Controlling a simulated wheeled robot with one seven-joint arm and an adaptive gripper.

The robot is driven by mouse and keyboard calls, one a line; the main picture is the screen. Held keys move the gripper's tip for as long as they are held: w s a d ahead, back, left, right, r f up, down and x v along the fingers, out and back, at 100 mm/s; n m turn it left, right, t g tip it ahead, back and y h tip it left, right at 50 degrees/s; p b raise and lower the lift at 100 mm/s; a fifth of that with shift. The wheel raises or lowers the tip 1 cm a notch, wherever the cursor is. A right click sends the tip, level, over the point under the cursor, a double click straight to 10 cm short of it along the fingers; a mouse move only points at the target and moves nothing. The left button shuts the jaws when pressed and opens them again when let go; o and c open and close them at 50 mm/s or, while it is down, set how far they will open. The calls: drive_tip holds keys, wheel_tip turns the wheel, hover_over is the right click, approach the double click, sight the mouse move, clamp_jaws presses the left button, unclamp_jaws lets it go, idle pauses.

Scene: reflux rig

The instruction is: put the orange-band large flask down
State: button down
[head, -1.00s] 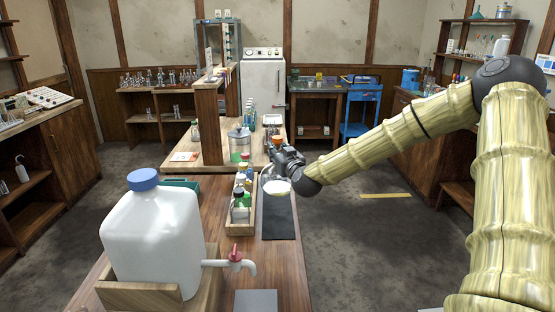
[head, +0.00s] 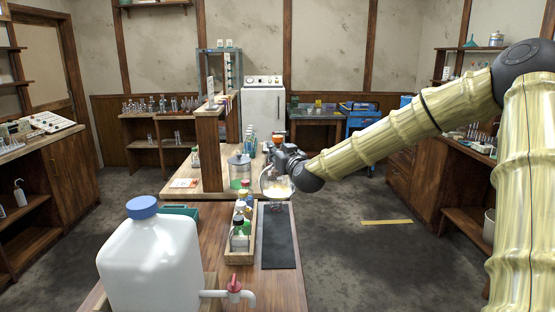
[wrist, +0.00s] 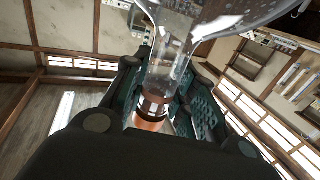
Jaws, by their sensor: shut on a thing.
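The orange-band large flask (head: 277,184) is clear glass with a pale content low in its round body. It hangs below my gripper (head: 279,153) in the head view, above the far end of the dark mat (head: 279,245). An orange patch shows at the top of its neck. In the wrist view the flask's neck (wrist: 166,75) runs between the two dark green finger pads, with the orange band (wrist: 151,118) near its end. My gripper (wrist: 160,85) is shut on the neck. The head view does not show clearly whether the flask touches anything beneath it.
A wooden box of small bottles (head: 239,243) stands left of the mat. A glass jar with green content (head: 239,170) and a wooden shelf post (head: 210,153) stand beyond it. A large white jug (head: 150,262) with a tap is in front. The mat's near part is bare.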

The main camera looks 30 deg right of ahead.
drive_tip(key=shift+r, duration=1)
drive_tip(key=shift+w+p, duration=0.1)
drive_tip(key=shift+p, duration=0.5)
